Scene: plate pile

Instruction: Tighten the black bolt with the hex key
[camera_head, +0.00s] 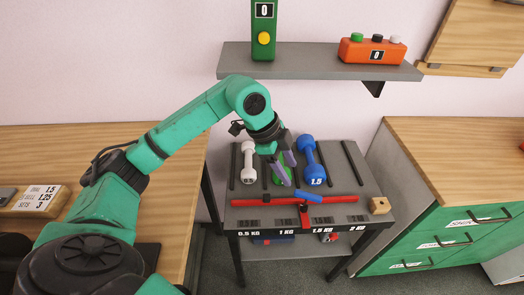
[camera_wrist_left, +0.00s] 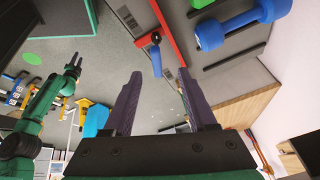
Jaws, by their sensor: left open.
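A red bar (camera_head: 262,201) lies across a grey dumbbell stand (camera_head: 370,209). A short blue handle (camera_head: 308,195) is at its middle; it also shows in the left wrist view (camera_wrist_left: 156,60). My left gripper (camera_head: 287,171) is open and empty above the stand, just behind the handle in the head view. In the left wrist view its purple fingers (camera_wrist_left: 160,92) are spread, with the handle beyond the gap between them.
A white dumbbell (camera_head: 248,162), a green one (camera_head: 280,170) and a blue one (camera_head: 313,161) lie on the stand. A shelf (camera_head: 310,66) hangs above. Wooden counters flank the stand.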

